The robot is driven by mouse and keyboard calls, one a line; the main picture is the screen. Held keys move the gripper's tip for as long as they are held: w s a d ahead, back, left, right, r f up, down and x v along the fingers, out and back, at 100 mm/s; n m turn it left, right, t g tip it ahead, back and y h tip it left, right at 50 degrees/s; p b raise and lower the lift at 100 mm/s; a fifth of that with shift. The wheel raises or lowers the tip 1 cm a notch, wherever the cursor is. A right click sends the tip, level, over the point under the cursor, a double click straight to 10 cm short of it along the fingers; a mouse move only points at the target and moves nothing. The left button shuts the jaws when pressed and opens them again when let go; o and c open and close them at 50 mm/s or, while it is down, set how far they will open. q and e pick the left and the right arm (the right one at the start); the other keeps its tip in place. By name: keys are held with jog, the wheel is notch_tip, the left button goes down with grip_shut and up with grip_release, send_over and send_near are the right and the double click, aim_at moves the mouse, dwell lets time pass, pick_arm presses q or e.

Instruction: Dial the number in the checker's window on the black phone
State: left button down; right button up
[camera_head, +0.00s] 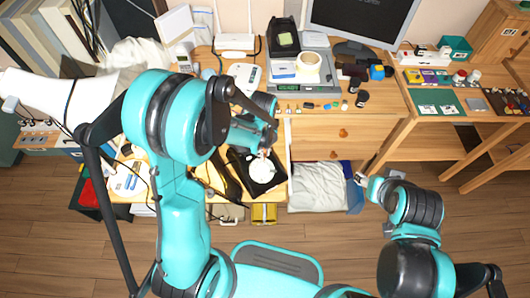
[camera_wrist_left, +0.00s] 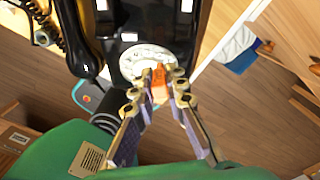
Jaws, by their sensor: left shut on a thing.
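The black phone (camera_head: 277,183) stands near the front edge of the desk, its round white dial (camera_head: 262,168) facing up. In the left wrist view the black phone body (camera_wrist_left: 180,12) and white dial (camera_wrist_left: 128,68) lie just beyond my fingers. My left gripper (camera_head: 266,150) is over the dial, shut on a small orange piece (camera_wrist_left: 159,76). The piece's tip overlaps the dial; I cannot tell whether it touches. A small green-lit window (camera_head: 288,87) shows on a grey device; its digits are too small to read. My right gripper (camera_head: 362,179) is away to the right, its jaws unclear.
A black handset (camera_head: 228,182) lies left of the phone, with a coiled cord (camera_wrist_left: 38,18) in the wrist view. Small items and black cylinders (camera_head: 362,98) sit on the desk behind.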

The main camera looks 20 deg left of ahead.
dwell(0.3)
pick_arm(q)
jog(key=shift+w+a+f+b, duration=0.1)
jog(key=shift+w+f+b, duration=0.05)
jog(key=shift+f+b, duration=0.25)
jog(key=shift+w+a+f+b, duration=0.15)
jog(key=shift+f+b, duration=0.3)
jog(key=shift+b, duration=0.1)
dwell(0.7)
dwell(0.3)
jog(key=shift+d+f, duration=0.15)
jog(key=shift+d, duration=0.45)
jog(key=shift+d+f+b, duration=0.2)
jog(key=shift+d+b, duration=0.3)
jog(key=shift+d, duration=0.15)
